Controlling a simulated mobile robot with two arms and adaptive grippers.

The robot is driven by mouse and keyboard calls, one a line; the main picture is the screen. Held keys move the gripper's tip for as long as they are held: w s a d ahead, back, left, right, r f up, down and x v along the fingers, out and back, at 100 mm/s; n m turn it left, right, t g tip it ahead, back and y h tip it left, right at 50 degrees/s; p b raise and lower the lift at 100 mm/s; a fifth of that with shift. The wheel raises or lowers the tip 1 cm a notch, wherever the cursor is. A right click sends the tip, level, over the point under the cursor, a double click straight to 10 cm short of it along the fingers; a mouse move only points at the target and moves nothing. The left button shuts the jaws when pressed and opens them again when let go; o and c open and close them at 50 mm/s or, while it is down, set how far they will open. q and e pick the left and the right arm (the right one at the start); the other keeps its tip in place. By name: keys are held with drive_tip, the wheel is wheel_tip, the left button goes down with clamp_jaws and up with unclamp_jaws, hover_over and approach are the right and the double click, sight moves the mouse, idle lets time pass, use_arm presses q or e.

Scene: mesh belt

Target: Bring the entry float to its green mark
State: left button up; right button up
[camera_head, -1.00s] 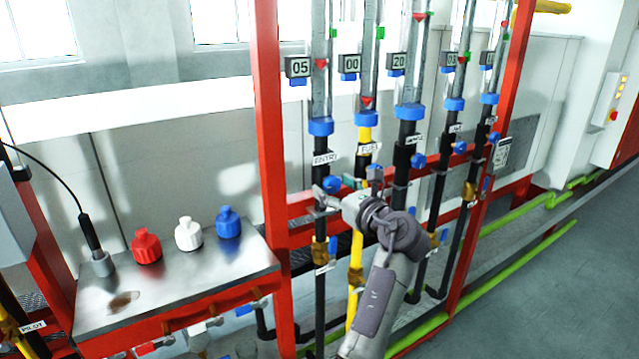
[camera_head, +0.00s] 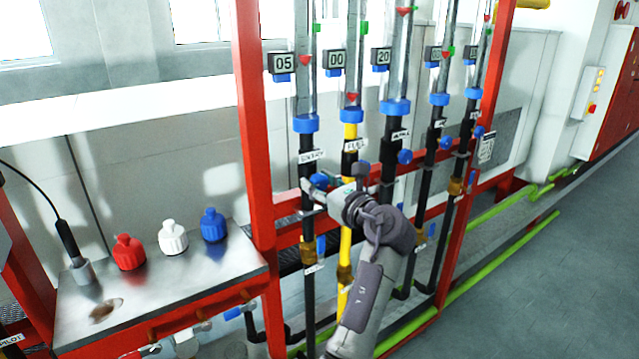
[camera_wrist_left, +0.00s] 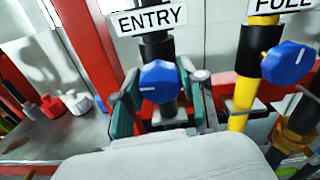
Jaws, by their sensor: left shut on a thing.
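The entry float (camera_head: 305,60) is a small red cone in the leftmost clear tube, below the green mark (camera_head: 317,28) on that tube. The entry display (camera_head: 283,63) beside it reads 05. The blue entry knob (camera_head: 320,179) sits under the ENTRY label (camera_head: 311,158). It also shows in the left wrist view (camera_wrist_left: 160,82), with a white line across its face. My left gripper (camera_head: 314,189) is shut on this knob, one finger at each side in the left wrist view (camera_wrist_left: 163,105). My right gripper is not in view.
The yellow fuel pipe with its blue fuel knob (camera_wrist_left: 288,62) stands close to the right of the gripper. A red frame post (camera_head: 255,130) stands to the left. Red, white and blue bottles (camera_head: 172,238) stand on a metal shelf (camera_head: 185,280) further left.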

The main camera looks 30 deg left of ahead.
use_arm(q)
drive_tip(key=n+p, duration=0.1)
drive_tip(key=n, duration=0.3)
drive_tip(key=shift+n, duration=0.3)
drive_tip(key=n+b, duration=0.1)
drive_tip(key=n, duration=0.3)
drive_tip(key=shift+n, duration=0.4)
idle(0.4)
drive_tip(key=o, duration=1.2)
drive_tip(key=shift+c, duration=0.2)
